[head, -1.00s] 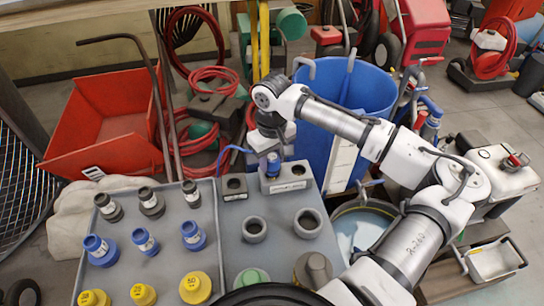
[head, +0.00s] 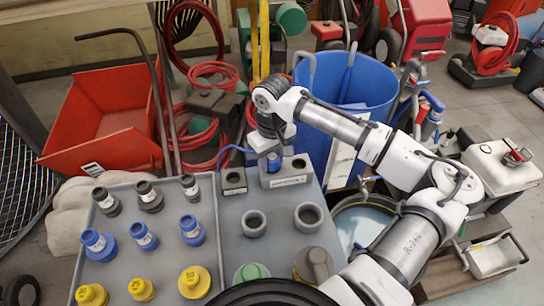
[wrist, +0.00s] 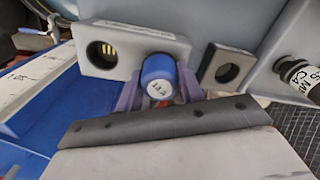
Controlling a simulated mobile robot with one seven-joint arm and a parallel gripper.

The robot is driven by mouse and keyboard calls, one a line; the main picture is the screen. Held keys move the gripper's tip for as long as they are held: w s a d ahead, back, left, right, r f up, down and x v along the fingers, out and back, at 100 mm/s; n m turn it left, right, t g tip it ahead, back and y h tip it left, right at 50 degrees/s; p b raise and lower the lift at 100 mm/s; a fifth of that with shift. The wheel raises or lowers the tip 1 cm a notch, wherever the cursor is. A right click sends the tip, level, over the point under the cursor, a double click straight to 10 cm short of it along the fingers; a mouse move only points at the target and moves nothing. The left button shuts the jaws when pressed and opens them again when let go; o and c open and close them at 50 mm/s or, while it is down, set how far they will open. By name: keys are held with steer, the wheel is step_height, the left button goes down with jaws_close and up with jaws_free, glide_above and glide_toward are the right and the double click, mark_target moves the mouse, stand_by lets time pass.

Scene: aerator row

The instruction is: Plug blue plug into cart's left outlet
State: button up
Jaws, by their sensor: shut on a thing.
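The blue plug (head: 274,162) is at the left end of the grey two-hole outlet block (head: 288,181) on the cart's far edge. My gripper (head: 272,150) is above it, shut on the plug. In the wrist view the plug's round labelled cap (wrist: 158,78) sits between the purple fingers, against the outlet block (wrist: 128,66). The plug covers the hole behind it, so how deep it sits cannot be told. The block's other hole (wrist: 103,53) is empty, with yellow contacts inside.
A separate single-hole block (head: 234,181) stands just left of the outlet block. Grey rings (head: 254,223) are on the cart top (head: 280,238). Several black, blue and yellow plugs stand on the left tray (head: 170,275). A blue bin (head: 365,95) stands close behind.

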steer(key=shift+f, duration=0.25)
steer(key=o, duration=1.1)
steer(key=shift+r, duration=0.1)
